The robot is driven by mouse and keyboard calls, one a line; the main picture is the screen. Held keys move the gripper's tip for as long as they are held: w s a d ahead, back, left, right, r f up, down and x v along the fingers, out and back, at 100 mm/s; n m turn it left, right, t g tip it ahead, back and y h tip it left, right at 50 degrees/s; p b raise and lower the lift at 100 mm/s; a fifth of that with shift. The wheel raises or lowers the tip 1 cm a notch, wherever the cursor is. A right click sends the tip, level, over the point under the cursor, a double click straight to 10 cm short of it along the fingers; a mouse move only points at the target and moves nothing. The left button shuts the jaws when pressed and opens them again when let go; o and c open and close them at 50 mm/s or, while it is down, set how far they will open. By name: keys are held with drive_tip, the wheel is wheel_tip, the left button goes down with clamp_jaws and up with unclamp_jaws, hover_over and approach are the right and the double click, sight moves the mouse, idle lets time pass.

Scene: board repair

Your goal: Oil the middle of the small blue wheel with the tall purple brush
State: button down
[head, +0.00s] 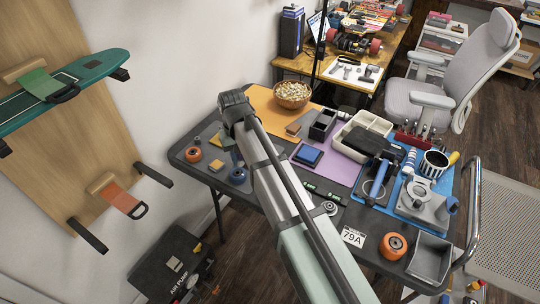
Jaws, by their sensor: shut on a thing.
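The small blue wheel (238,175) stands on the left part of the dark table (205,180). My arm reaches up from the bottom of the head view and bends down at its far end. My gripper (234,158) is partly hidden behind the arm, just above or beside the blue wheel; I cannot tell if anything touches the wheel. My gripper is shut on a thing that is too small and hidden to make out. I cannot pick out the tall purple brush anywhere in the view.
An orange wheel (193,154) and a yellow block (216,166) are close to the blue wheel. A bowl (292,93), a beige tray (372,128), a blue box on a purple mat (333,172) and tools crowd the right side. Another orange wheel (393,246) is at the front right.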

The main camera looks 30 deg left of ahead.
hover_over(217, 164)
drive_tip(key=s+d, duration=0.3)
drive_tip(key=d, duration=0.1)
drive_tip(key=w+a+m, duration=0.1)
drive_tip(key=m, duration=0.2)
drive_tip(key=w+a+m, duration=0.1)
drive_tip(key=m, duration=0.3)
drive_tip(key=w+a+m, duration=0.1)
drive_tip(key=a+m, duration=0.1)
drive_tip(key=m, duration=0.1)
drive_tip(key=shift+a+f, duration=0.1)
drive_tip(key=shift+f, duration=0.1)
drive_tip(key=shift+f, duration=2.85)
drive_tip(key=shift+f, duration=0.55)
drive_tip(key=shift+r, duration=0.15)
wheel_tip(217, 164, up, 7)
idle(0.4)
